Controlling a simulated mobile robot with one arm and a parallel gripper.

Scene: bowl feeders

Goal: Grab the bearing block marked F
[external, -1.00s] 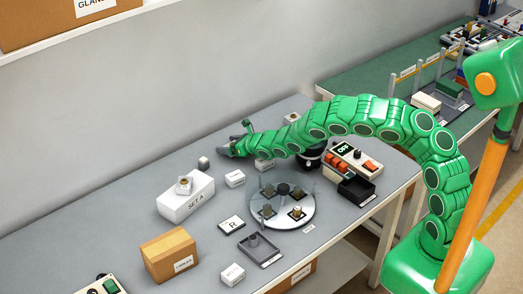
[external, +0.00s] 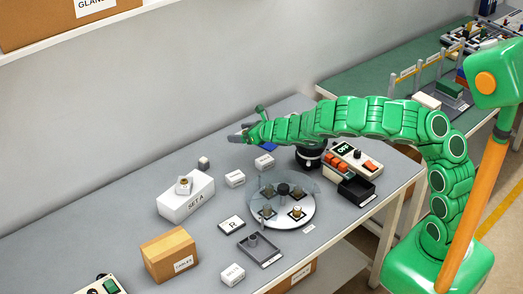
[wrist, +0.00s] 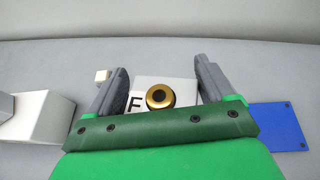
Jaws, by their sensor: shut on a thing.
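The bearing block marked F (wrist: 138,88) is a pale block with a black letter F and a brass ring around a dark bore. In the wrist view it sits between the two grey fingers of my gripper (wrist: 161,72), which are shut on it. Its lower part is hidden by the green palm edge. In the external view my gripper (external: 238,137) is over the back of the grey bench, and I cannot make out the block there.
A blue plate (wrist: 280,127) lies right of my gripper. A white SET A box (external: 186,203) carries another bearing block (external: 184,185). A round glass-topped feeder (external: 310,212), small white blocks (external: 264,162), a cardboard box (external: 168,256) and a switch box (external: 352,158) stand nearby.

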